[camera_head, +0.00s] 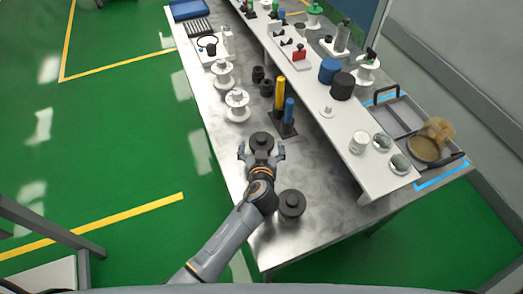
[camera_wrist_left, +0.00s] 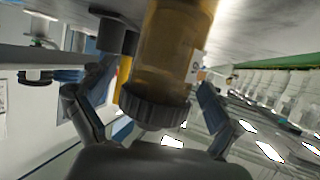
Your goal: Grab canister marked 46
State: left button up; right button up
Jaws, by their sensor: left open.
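A canister with a black ribbed cap (camera_head: 261,141) stands on the metal table, seen from above at the front of my left gripper (camera_head: 261,150). In the left wrist view its amber body (camera_wrist_left: 172,45) and dark cap (camera_wrist_left: 155,104) lie between the two spread fingers of the left gripper (camera_wrist_left: 155,85). The gripper is open, with a finger on either side. A small mark shows at the edge of the body, but I cannot read a number. A second black-capped canister (camera_head: 291,204) stands nearer, right of my left arm. My right gripper is not in view.
A yellow cylinder (camera_head: 279,94) and a blue cylinder (camera_head: 288,111) stand in a dark holder just beyond the canister. White spools (camera_head: 237,105) stand to the left. A raised shelf (camera_head: 345,173) runs along the right with jars and a white cup (camera_head: 360,142).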

pick_arm(q)
jog(key=c, duration=1.3)
jog(key=shift+c, duration=0.2)
jog(key=shift+r, duration=0.2)
